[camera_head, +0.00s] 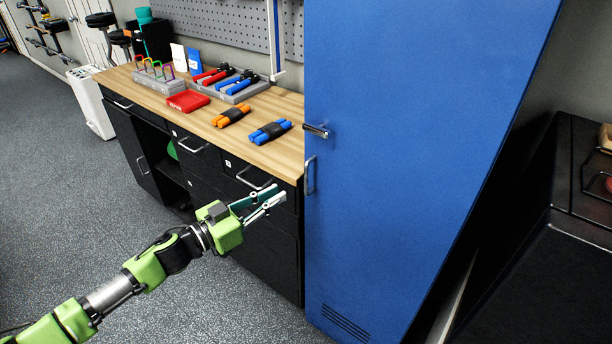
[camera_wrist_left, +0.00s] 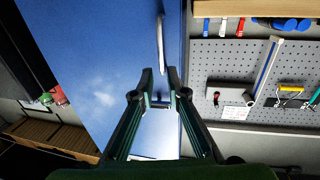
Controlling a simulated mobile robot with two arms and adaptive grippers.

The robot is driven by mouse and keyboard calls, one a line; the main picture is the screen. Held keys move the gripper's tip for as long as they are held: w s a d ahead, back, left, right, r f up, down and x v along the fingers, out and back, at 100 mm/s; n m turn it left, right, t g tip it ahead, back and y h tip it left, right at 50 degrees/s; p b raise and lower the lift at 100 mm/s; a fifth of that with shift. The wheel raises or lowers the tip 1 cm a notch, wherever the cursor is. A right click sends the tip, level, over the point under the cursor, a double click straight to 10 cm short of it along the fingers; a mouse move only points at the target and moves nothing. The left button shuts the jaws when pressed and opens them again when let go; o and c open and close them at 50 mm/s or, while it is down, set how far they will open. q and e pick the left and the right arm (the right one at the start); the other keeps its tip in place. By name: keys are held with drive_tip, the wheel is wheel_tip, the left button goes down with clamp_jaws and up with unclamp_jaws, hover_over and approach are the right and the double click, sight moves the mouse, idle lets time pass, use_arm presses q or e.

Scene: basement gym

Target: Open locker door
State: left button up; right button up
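The tall blue locker door (camera_head: 410,150) fills the middle right of the head view and looks shut. Near its left edge are a small metal latch (camera_head: 316,130) and, below it, a vertical metal bar handle (camera_head: 311,175). My left gripper (camera_head: 279,196) is open and empty, just left of the handle and a little lower, apart from it. In the left wrist view the handle (camera_wrist_left: 161,42) stands in front of the gap between the fingertips (camera_wrist_left: 160,76), with the blue door (camera_wrist_left: 90,65) behind. My right gripper is in neither view.
A black workbench with a wooden top (camera_head: 285,140) stands left of the locker, holding a red tray (camera_head: 188,101) and several tools. Its drawer handle (camera_head: 256,181) is close to my left gripper. A black unit (camera_head: 540,280) stands at the right. The grey floor (camera_head: 90,210) is clear.

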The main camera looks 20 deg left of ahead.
sight(307, 178)
use_arm(q)
drive_tip(key=p+x, duration=0.1)
drive_tip(key=x, duration=1)
drive_tip(key=shift+w, duration=0.15)
drive_tip(key=shift+c, duration=0.4)
clamp_jaws()
drive_tip(key=shift+p, duration=0.3)
